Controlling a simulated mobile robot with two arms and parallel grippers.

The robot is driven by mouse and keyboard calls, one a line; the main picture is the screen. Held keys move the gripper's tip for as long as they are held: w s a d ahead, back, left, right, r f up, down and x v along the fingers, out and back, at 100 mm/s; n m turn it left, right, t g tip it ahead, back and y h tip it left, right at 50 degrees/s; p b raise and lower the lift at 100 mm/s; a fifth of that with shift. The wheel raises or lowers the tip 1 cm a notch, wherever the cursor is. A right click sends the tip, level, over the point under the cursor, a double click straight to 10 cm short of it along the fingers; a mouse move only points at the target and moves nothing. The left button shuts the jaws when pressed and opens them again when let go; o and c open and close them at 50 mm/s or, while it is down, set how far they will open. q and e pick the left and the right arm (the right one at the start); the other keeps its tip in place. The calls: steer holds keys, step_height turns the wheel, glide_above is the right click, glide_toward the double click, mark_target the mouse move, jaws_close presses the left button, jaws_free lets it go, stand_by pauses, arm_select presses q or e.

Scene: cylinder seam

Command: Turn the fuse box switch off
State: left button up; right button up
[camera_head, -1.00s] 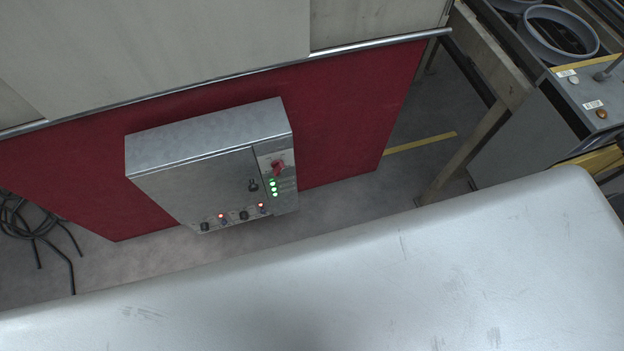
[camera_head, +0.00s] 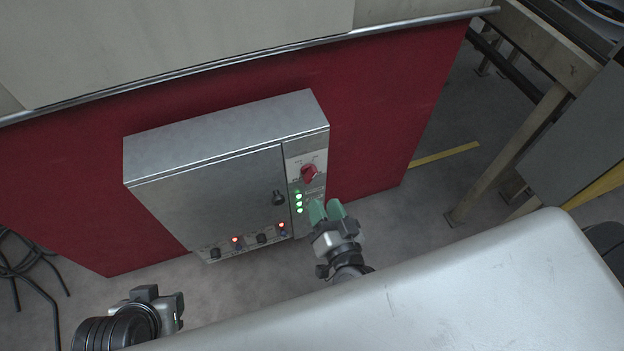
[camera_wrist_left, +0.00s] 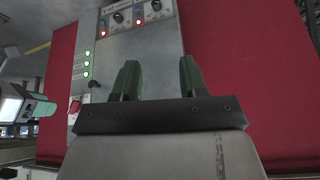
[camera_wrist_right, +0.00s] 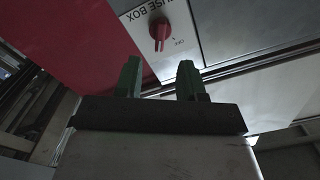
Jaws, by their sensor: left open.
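The grey metal fuse box (camera_head: 205,195) is fixed to a red panel. Its red rotary switch (camera_head: 309,173) is on a light plate at the upper right of the front. In the right wrist view the switch (camera_wrist_right: 159,30) sits between the "FUSE BOX" lettering and an "OFF" mark. My right gripper (camera_head: 327,210) is open and empty, below and right of the switch, apart from it. My left gripper (camera_wrist_left: 160,78) is open and empty in its wrist view, facing the box's lower lights and knobs. In the head view its fingers are hidden.
Three green lights (camera_head: 299,203) glow under the switch, and red lights (camera_head: 282,225) glow along the box's lower edge. A dark door latch (camera_head: 278,198) sticks out left of them. Black cables (camera_head: 22,268) lie on the floor at left. A metal frame leg (camera_head: 505,160) stands at right.

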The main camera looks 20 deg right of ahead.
mark_target(312, 179)
arm_select(q)
steer(key=w+t, duration=0.1)
steer(key=w+d+r+t, duration=0.1)
steer(key=w+b, duration=0.1)
steer(key=w, duration=0.1)
steer(key=shift+d+r+t+h, duration=0.15)
steer(key=shift+d+t+h, duration=0.05)
steer(key=shift+t+h, duration=0.2)
arm_select(e)
steer(key=w, duration=0.8)
steer(key=shift+w+a, duration=0.15)
jaws_close()
